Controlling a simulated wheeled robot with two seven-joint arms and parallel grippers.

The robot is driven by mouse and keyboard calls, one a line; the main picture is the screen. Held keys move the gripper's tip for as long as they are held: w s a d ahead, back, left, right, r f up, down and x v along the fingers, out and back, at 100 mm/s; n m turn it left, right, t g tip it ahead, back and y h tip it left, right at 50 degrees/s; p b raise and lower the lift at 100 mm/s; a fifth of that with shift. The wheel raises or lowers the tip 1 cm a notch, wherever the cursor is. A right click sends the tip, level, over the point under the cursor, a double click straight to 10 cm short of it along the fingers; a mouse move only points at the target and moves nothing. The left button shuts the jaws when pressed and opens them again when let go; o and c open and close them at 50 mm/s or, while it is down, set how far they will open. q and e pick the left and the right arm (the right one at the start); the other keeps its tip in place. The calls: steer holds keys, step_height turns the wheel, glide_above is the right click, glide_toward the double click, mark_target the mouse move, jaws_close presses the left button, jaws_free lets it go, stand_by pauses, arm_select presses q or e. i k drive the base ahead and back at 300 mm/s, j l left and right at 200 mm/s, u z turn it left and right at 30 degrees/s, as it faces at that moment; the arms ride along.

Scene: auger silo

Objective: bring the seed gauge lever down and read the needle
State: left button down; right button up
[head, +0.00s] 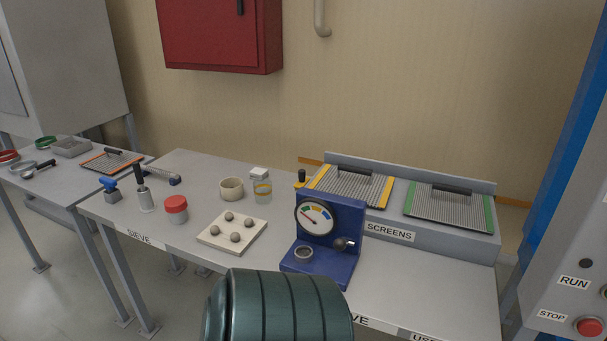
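The blue seed gauge (341,222) stands on the table right of centre, with a round white dial (314,216) facing me. The dial has coloured arcs along its upper edge. Its thin needle seems to point to the upper left; the exact reading is too small to tell. A dark ball knob (340,243), apparently the lever's end, sits low at the right of the dial. No fingers of my left or right gripper show.
A pale block with several grey balls (232,232), a red-lidded jar (175,209), a beige cup (231,189) and a glass jar (262,190) stand left of the gauge. The screens rack (390,236) is close behind and right. Bare table (440,290) lies to the right.

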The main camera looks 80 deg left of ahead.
mark_target(340, 245)
steer(key=u, duration=2.25)
